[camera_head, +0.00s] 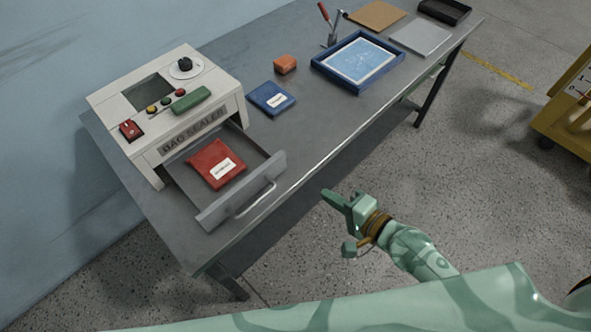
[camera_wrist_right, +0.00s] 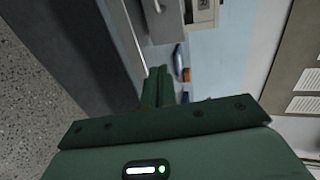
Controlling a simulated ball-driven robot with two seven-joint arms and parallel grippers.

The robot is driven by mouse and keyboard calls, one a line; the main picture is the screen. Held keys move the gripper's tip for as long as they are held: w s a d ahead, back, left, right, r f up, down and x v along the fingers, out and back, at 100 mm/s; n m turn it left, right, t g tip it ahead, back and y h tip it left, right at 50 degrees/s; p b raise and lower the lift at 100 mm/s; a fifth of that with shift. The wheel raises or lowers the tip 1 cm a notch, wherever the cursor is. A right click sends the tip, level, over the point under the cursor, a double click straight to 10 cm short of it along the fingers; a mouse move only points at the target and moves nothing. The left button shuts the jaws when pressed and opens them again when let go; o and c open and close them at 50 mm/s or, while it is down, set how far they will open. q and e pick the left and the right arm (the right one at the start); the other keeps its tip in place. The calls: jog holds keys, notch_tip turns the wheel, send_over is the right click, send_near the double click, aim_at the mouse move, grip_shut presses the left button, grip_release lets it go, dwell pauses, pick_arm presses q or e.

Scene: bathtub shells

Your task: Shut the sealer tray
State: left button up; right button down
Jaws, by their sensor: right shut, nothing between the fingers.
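The bag sealer (camera_head: 165,110) is a white box at the left end of the grey table. Its sealer tray (camera_head: 252,199) is a grey drawer pulled out toward the table's front edge, with a bar handle (camera_head: 254,200) on its front. A red labelled pouch (camera_head: 215,163) lies in the tray. My right gripper (camera_head: 333,198) is shut and empty, off the table's front edge, to the right of the tray handle and apart from it. In the right wrist view its closed fingers (camera_wrist_right: 157,86) point toward the tray front (camera_wrist_right: 165,22). My left gripper is not in view.
On the table (camera_head: 300,120) are a blue pouch (camera_head: 270,98), an orange block (camera_head: 285,64), and a blue-framed tray (camera_head: 359,62). Further back are a cardboard sheet (camera_head: 375,15) and a dark tray (camera_head: 444,11). A yellow cart (camera_head: 570,105) stands at right.

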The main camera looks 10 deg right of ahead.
jog(key=b, duration=0.1)
send_near(283, 165)
jog(key=x, duration=0.5)
jog(key=shift+w+a+f, duration=0.1)
jog(key=shift+f, duration=0.05)
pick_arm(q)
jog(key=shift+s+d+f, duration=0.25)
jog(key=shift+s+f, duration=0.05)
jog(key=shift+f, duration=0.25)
pick_arm(e)
jog(key=shift+w+a, duration=0.4)
jog(key=shift+w, duration=0.05)
